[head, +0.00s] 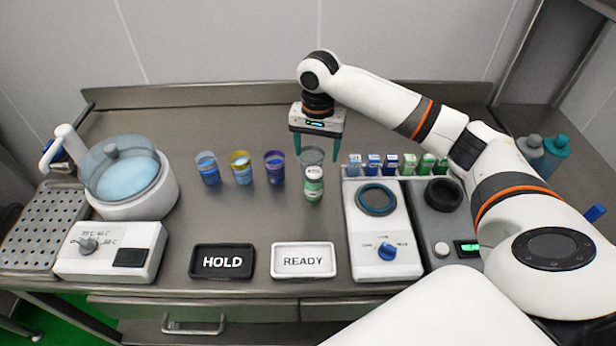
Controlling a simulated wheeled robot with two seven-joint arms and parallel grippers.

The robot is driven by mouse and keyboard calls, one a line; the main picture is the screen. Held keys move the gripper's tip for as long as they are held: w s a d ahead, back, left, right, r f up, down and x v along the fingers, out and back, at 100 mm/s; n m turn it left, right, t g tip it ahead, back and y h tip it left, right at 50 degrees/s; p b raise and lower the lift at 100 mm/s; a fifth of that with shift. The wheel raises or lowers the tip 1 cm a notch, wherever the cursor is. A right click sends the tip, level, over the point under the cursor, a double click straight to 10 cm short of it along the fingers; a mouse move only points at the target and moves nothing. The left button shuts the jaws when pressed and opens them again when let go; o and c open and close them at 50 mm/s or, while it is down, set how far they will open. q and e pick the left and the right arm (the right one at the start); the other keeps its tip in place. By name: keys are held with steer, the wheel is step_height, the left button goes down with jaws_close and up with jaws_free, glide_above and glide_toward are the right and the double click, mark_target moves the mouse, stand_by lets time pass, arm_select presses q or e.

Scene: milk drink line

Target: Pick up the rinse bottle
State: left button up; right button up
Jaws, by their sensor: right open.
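No bottle carries a readable rinse label, so I cannot tell for sure which one is the rinse bottle. Two larger bottles stand at the far right behind my arm: a grey one (531,149) and a teal one (555,150), both partly hidden. A small white and green container (313,187) stands in the middle of the table. My right gripper (317,152) points down with its teal fingers apart, above and behind that container, near a grey-rimmed cup (312,156). It holds nothing that I can see. My left gripper is out of view.
Several colored cups (208,171) stand left of the gripper. A row of small vials (391,165) is to its right, behind a white device (385,246). A water bath (125,180) is at left. HOLD (222,262) and READY (303,261) plates lie in front.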

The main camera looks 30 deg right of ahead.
mark_target(314, 172)
steer(key=f, duration=0.4)
steer(key=shift+s+p, duration=0.3)
steer(key=shift+s, duration=0.05)
steer(key=shift+w+f, duration=0.1)
steer(key=shift+f, duration=0.2)
steer(key=shift+w+a+f, duration=0.1)
steer(key=shift+f, duration=0.2)
steer(key=f, duration=0.2)
steer(key=f+p, duration=0.1)
steer(key=f, duration=0.1)
steer(key=shift+w+a+f, duration=0.15)
steer(key=shift+a, duration=0.05)
steer(key=shift+f, duration=0.2)
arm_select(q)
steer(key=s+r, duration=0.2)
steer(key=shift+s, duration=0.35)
arm_select(e)
steer(key=c, duration=1.1)
steer(key=shift+r, duration=0.1)
steer(key=shift+c, duration=0.2)
